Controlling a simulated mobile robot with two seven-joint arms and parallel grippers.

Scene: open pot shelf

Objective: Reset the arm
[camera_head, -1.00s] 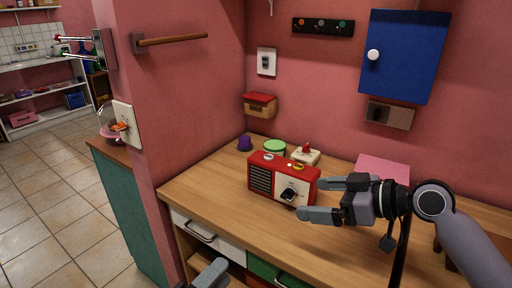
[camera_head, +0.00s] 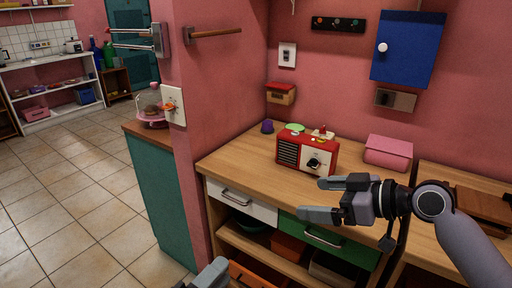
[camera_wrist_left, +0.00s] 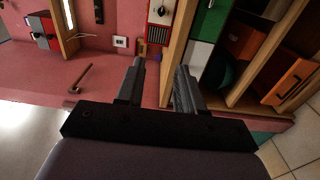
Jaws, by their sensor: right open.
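My right gripper (camera_head: 322,199) is open and empty, with its arm coming in from the right in the head view. It hangs in front of the wooden desk (camera_head: 232,172) and the red radio (camera_head: 306,152), apart from both as far as I can tell. My left gripper (camera_head: 207,276) shows only partly at the bottom edge of the head view. In the left wrist view its two fingers (camera_wrist_left: 158,88) are spread apart with nothing between them. The rest of the left arm is out of the head view.
A white drawer (camera_head: 242,203) and a green drawer (camera_head: 322,238) are under the desk top. A pink box (camera_head: 388,152) sits at the back right. Tiled floor (camera_head: 85,200) is open at left.

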